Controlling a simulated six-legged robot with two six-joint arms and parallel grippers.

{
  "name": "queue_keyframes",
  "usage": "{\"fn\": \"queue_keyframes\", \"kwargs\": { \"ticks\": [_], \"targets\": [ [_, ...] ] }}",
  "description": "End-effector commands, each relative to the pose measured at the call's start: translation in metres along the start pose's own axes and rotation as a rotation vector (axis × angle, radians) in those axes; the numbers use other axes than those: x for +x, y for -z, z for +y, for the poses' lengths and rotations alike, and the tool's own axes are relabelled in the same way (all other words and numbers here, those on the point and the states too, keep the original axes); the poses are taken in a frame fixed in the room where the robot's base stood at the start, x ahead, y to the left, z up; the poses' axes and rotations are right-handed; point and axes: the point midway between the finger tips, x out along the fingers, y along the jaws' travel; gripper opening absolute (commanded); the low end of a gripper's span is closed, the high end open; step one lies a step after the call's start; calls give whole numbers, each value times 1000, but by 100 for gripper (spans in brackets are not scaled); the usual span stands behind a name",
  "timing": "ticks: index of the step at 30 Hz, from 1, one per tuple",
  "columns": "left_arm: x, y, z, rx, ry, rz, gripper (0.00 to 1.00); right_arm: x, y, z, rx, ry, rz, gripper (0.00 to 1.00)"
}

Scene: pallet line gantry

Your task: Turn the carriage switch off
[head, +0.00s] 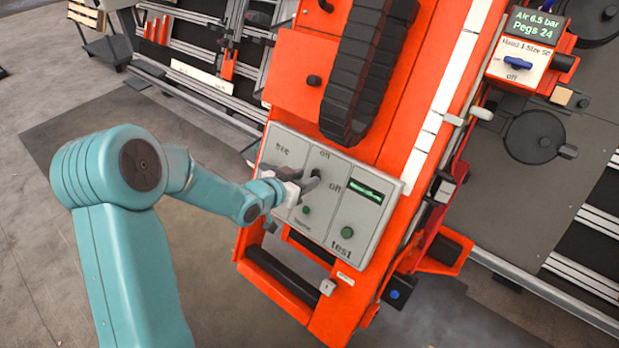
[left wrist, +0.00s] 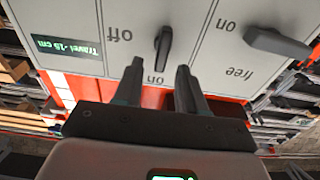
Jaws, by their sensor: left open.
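The grey control panel (head: 335,215) sits on the orange gantry carriage (head: 400,110). In the left wrist view the picture is upside down, and a dark switch knob (left wrist: 163,45) stands in the panel's middle section, with "off" at its left and "on" below it. The knob lies nearly upright in that picture, its lower end toward "on". My left gripper (left wrist: 158,72) is open, its fingertips on either side of the knob's lower end; I cannot tell if they touch it. In the head view my left gripper (head: 310,182) is at the panel and partly covers it. My right gripper is not in view.
A second dark lever (left wrist: 278,42) is in the neighbouring section, marked "free" and "on". A green button (head: 347,232) is above "test". A green display (left wrist: 65,47) reads "Travel -15 cm". A blue-knobbed switch box (head: 518,63) stands at the upper right.

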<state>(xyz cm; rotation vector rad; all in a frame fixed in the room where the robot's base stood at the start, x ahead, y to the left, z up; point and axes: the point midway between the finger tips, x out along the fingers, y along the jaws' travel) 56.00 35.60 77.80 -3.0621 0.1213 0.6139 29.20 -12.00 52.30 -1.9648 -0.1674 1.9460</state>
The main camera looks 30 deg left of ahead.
Motion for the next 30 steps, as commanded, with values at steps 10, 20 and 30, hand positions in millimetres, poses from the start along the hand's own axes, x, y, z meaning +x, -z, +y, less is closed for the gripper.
{"fn": "queue_keyframes", "kwargs": {
  "ticks": [10, 20, 30],
  "targets": [
    [30, 1, -1, 0, 1, 0, 40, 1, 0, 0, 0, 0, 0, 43],
    [29, 1, -1, 0, 1, 0, 0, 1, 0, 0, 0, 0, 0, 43],
    [29, 1, -2, -24, 3, 0, 0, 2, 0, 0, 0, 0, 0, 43]
  ]
}}
